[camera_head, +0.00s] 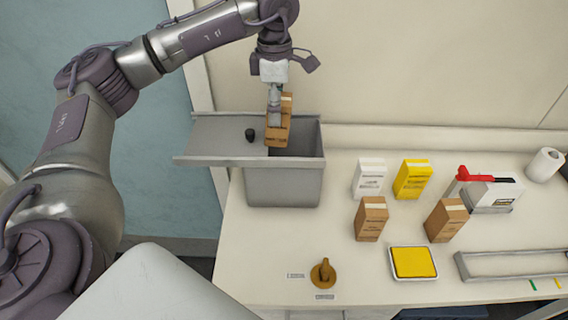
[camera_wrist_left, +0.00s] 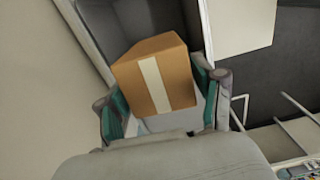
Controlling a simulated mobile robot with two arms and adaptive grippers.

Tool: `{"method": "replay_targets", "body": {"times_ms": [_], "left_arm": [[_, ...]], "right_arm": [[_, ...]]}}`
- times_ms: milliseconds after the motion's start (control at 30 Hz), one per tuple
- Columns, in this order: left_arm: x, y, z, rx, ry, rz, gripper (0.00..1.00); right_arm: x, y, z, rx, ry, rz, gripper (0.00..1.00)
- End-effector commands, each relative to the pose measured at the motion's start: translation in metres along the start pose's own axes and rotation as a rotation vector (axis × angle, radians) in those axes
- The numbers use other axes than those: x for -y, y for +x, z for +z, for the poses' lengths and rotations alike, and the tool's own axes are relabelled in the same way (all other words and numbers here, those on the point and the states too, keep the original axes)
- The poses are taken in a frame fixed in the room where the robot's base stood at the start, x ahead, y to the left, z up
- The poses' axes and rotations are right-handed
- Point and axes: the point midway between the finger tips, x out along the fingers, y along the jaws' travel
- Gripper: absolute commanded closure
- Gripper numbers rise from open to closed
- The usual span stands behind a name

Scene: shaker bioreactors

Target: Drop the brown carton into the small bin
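A brown carton (camera_head: 279,134) is held by my left gripper (camera_head: 274,106) above the opening of the small grey bin (camera_head: 284,187). In the left wrist view the carton (camera_wrist_left: 158,80), with a pale label strip, sits between the two teal-padded fingers of my left gripper (camera_wrist_left: 160,108). The bin's dark inside (camera_wrist_left: 150,20) shows beyond it. The bin's lid (camera_head: 215,137) is slid to the left, with a black knob on it. Two more brown cartons stand on the table, one left (camera_head: 371,219) and one right (camera_head: 446,220). My right gripper is not in view.
A white carton (camera_head: 369,179) and a yellow carton (camera_head: 412,180) stand right of the bin. A yellow-filled tray (camera_head: 413,262), a brown stamp-like object (camera_head: 322,273), a red-handled device (camera_head: 490,192), a white roll (camera_head: 545,164) and a metal rack (camera_head: 510,264) are also on the table.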

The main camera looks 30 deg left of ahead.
Motion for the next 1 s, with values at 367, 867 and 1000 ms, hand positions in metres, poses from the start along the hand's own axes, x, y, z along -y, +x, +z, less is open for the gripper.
{"method": "replay_targets", "body": {"times_ms": [367,867,1000], "left_arm": [[0.0,0.0,0.0,-0.001,0.0,0.0,0.13],[0.0,-0.081,0.001,0.004,0.0,0.003,0.13],[0.0,-0.105,0.0,0.002,0.0,0.004,0.13]], "right_arm": [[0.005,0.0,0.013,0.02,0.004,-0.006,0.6],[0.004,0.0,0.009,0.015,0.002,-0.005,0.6],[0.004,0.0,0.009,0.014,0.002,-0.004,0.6]]}}
